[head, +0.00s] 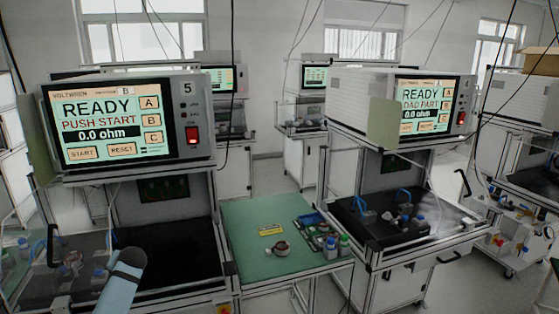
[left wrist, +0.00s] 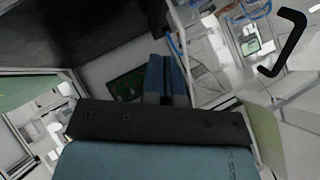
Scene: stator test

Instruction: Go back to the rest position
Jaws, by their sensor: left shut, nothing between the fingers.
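My left gripper (left wrist: 166,75) shows in the left wrist view as two blue fingers pressed together, with nothing between them. In the head view a light blue piece of my left arm rises from the bottom left, in front of the left test station (head: 130,120); the fingers cannot be made out there. The left station's screen (head: 108,125) reads READY, PUSH START, 0.0 ohm. My right gripper is in neither view.
A green-topped table (head: 250,222) stands between the stations, with a small round part (head: 281,248), a yellow label (head: 270,229) and a tray of bottles (head: 322,235). The right test station (head: 400,110) reads READY with a second line partly hidden. A black handle (left wrist: 284,42) shows in the left wrist view.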

